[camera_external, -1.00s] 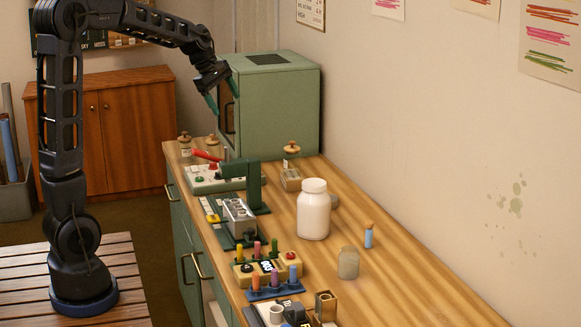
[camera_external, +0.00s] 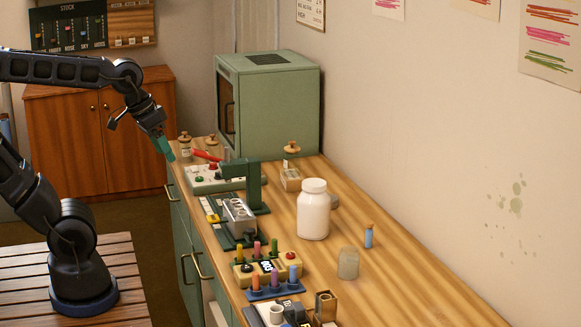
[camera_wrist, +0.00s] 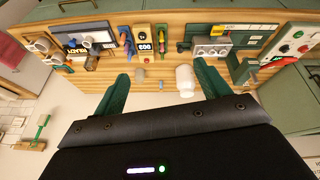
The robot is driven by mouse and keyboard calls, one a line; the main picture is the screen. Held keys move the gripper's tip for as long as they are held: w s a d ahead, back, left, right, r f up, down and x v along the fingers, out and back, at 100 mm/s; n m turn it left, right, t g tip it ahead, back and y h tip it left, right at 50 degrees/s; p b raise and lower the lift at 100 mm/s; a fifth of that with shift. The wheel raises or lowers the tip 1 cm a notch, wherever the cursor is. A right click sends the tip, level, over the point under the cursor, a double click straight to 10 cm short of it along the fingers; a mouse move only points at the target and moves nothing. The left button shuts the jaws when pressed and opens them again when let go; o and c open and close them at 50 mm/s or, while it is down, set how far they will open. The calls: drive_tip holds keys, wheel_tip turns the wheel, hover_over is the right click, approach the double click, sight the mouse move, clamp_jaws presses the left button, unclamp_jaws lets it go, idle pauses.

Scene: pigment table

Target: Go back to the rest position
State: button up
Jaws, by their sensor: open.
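My gripper (camera_external: 166,148) has teal fingers and hangs in the air by the near left edge of the wooden counter (camera_external: 420,280), left of the green oven-like cabinet. In the wrist view my gripper (camera_wrist: 160,90) shows its two green fingers spread wide apart with nothing between them in their grasp. The counter's tools and jars lie beyond the fingertips in that view. The arm reaches in from the left in the external view, with its elbow out of the frame.
A green cabinet (camera_external: 270,105) stands at the counter's back. A white jar (camera_external: 313,212), a cloudy small jar (camera_external: 348,263), a blue-filled vial (camera_external: 368,236), a green press stand (camera_external: 254,185) and a red-handled device (camera_external: 208,178) stand on the counter. Air left of the counter is clear.

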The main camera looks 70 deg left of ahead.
drive_tip(key=s+m, duration=0.1)
drive_tip(key=s+d+f+m, duration=0.1)
drive_tip(key=shift+s+d+f, duration=0.1)
drive_tip(key=shift+s+f, duration=0.1)
drive_tip(key=shift+s, duration=0.1)
